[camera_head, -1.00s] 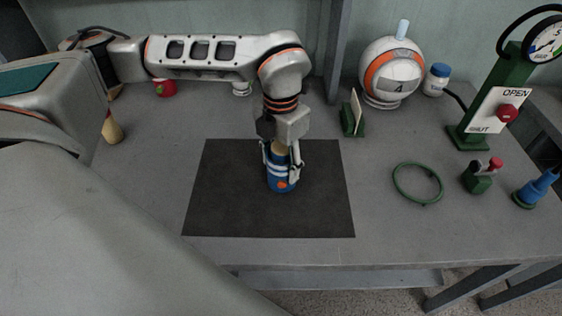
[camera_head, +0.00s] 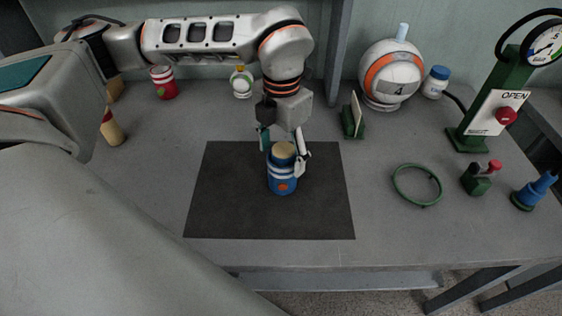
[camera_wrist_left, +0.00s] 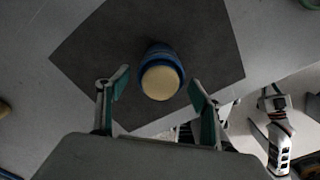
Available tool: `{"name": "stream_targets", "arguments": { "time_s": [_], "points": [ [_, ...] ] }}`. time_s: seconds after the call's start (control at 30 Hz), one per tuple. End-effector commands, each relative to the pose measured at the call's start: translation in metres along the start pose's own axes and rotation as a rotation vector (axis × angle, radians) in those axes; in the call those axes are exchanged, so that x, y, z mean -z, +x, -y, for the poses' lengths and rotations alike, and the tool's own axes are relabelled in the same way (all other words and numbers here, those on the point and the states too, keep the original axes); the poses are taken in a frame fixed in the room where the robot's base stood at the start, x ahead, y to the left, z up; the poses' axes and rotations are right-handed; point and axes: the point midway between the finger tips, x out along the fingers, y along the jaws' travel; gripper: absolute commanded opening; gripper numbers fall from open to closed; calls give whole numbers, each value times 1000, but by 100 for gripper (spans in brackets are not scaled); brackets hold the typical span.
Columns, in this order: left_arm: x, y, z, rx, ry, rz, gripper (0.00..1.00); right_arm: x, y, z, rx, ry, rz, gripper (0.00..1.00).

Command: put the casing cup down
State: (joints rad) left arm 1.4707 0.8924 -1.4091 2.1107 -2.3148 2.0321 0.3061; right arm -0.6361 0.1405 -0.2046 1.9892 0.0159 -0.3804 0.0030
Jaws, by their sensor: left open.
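The casing cup (camera_head: 282,183) is blue with white bands and an orange mark, and a tan round top shows at its mouth. It stands upright on the dark mat (camera_head: 225,205). It also shows from above in the left wrist view (camera_wrist_left: 161,52), with the tan top facing the camera. My left gripper (camera_head: 285,146) is open, just above and around the top of the cup. In the left wrist view its two fingers (camera_wrist_left: 157,90) are spread apart, with clear gaps to the cup. My right gripper cannot be made out in the head view.
A green ring (camera_head: 417,185), a green block with a red knob (camera_head: 478,179) and a gauge stand (camera_head: 487,108) are at the right. The mat around the cup is clear.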

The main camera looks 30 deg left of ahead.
Motion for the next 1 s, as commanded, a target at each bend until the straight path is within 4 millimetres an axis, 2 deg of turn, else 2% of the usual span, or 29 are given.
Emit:
{"name": "stream_targets", "arguments": {
  "time_s": [0.03,0.2,0.4,0.6,1.0],
  "points": [
    [-1,-14,0,-1,0,7,66,1,-1,0,1,1,0,0],
    [-1,-48,0,-1,0,5,66,0,-4,3,6,6,5,0],
    [-1,-73,0,0,0,3,66,2,-5,4,8,9,3,0],
    [0,-80,0,0,0,-1,66,2,-5,4,8,10,2,0],
    [0,-80,0,0,0,-1,66,2,-5,4,7,9,4,0]
  ]
}}
